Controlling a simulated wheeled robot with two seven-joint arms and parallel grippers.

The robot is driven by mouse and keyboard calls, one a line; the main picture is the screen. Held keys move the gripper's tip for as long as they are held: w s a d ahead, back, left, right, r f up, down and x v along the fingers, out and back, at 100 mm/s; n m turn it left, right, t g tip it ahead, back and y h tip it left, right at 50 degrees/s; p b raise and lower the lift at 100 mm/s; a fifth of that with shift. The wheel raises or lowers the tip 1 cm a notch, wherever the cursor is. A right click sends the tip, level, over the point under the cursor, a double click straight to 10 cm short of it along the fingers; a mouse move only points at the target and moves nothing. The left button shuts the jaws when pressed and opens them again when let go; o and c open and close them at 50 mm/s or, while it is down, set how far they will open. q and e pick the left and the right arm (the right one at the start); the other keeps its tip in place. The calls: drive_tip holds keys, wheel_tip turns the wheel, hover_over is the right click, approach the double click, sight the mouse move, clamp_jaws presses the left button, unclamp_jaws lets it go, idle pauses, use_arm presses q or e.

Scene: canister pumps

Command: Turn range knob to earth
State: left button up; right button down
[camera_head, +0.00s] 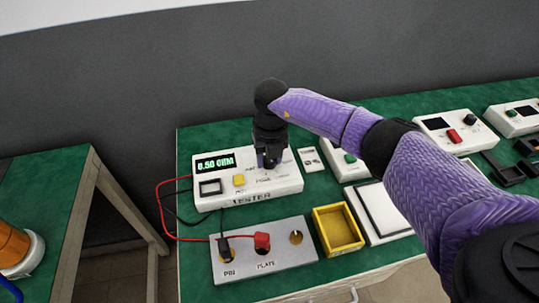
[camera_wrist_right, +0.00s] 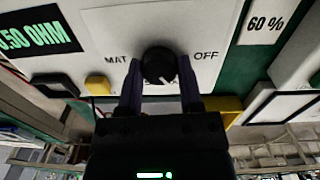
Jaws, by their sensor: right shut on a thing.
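The white tester box (camera_head: 275,190) stands on the green bench, and its green display (camera_head: 215,163) reads 0.50 OHM. My right gripper (camera_head: 269,160) is over the right part of the tester's top. In the right wrist view, the black range knob (camera_wrist_right: 158,63) sits between the two fingers of my right gripper (camera_wrist_right: 160,78), which is shut on it. "MAT" is printed left of the knob and "OFF" right of it. A small white mark shows at the knob's lower edge. Lettering below the knob is mostly hidden by the gripper. My left gripper is not in view.
A grey plate panel (camera_head: 275,265) with black and red plugs stands in front of the tester, with leads running left. A yellow tray (camera_head: 338,230) and a white framed pad (camera_head: 378,212) lie to its right. More white boxes (camera_head: 455,131) stand farther right.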

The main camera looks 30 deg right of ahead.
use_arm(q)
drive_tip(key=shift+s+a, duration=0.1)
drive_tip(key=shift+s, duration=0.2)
use_arm(e)
drive_tip(key=shift+c, duration=1.2)
unclamp_jaws()
wheel_tip(320, 180, up, 10)
drive_tip(key=p, duration=0.3)
drive_tip(key=shift+d+f, duration=0.1)
drive_tip(key=shift+f, duration=0.15)
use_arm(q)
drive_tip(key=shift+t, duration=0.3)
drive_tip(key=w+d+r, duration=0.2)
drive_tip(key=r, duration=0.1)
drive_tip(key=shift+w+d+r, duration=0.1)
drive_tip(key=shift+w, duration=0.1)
use_arm(e)
drive_tip(key=shift+r, duration=0.25)
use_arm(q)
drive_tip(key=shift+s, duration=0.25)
